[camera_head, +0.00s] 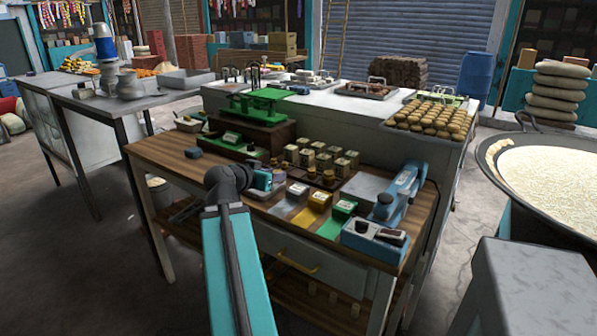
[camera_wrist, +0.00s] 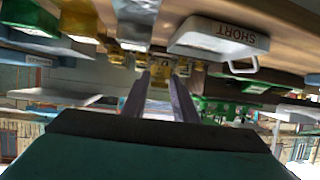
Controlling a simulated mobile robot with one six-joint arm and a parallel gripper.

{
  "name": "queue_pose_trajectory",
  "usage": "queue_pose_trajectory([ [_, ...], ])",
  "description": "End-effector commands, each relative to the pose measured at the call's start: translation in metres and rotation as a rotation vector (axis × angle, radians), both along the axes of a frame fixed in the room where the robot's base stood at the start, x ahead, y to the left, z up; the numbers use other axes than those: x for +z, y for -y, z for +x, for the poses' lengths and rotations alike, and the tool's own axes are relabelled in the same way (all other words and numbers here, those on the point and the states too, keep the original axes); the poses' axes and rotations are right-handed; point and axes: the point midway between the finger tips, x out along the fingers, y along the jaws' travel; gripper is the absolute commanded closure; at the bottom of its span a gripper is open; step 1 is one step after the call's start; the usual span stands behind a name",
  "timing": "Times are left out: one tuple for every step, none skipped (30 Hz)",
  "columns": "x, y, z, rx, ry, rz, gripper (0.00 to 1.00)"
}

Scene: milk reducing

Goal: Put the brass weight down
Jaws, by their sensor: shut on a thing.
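My gripper (camera_head: 277,184) is low over the wooden table (camera_head: 170,152), in front of the weights and left of the coloured trays. In the wrist view, which is upside down, its two dark fingers (camera_wrist: 161,88) close on a small brass-yellow thing (camera_wrist: 159,76), which appears to be the brass weight. Its lower edge and its gap to the table cannot be made out. Other small brass weights (camera_head: 328,178) stand behind and right of the gripper. A green balance scale (camera_head: 258,103) stands on a dark box at the back left.
Silver, yellow (camera_head: 306,216) and green (camera_head: 337,217) trays with blocks lie to the right. Several pale tins (camera_head: 320,158) stand behind. A blue bench device (camera_head: 376,240) occupies the right front. A white item marked SHORT (camera_wrist: 225,40) is beside the fingers. Bare wood shows at left front.

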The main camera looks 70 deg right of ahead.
Motion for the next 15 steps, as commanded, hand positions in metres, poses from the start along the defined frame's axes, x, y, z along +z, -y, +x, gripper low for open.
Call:
queue_pose_trajectory([
  [0.002,0.001,0.000,0.000,-0.001,-0.001,1.00],
  [0.002,0.001,0.000,-0.001,-0.001,-0.001,1.00],
  [0.003,0.002,0.000,-0.001,-0.003,-0.001,1.00],
  [0.003,0.002,0.000,-0.001,-0.003,-0.001,1.00],
  [0.004,0.003,0.000,-0.002,-0.003,-0.001,1.00],
  [0.004,0.004,0.000,-0.002,-0.002,-0.002,1.00],
  [0.005,0.004,0.000,-0.002,-0.002,-0.002,1.00],
  [0.005,0.005,0.000,-0.003,-0.001,-0.002,1.00],
  [0.005,0.006,0.000,-0.003,-0.001,-0.002,1.00],
  [0.005,0.007,0.000,-0.003,-0.003,-0.002,1.00],
  [0.005,0.008,0.000,-0.003,-0.003,-0.003,1.00],
  [0.005,0.008,0.000,-0.004,-0.003,-0.003,1.00],
  [0.005,0.009,0.000,-0.005,-0.002,-0.003,1.00],
  [0.005,0.010,0.000,-0.006,-0.003,-0.004,1.00],
  [0.005,0.011,0.000,-0.006,-0.003,-0.004,1.00],
])
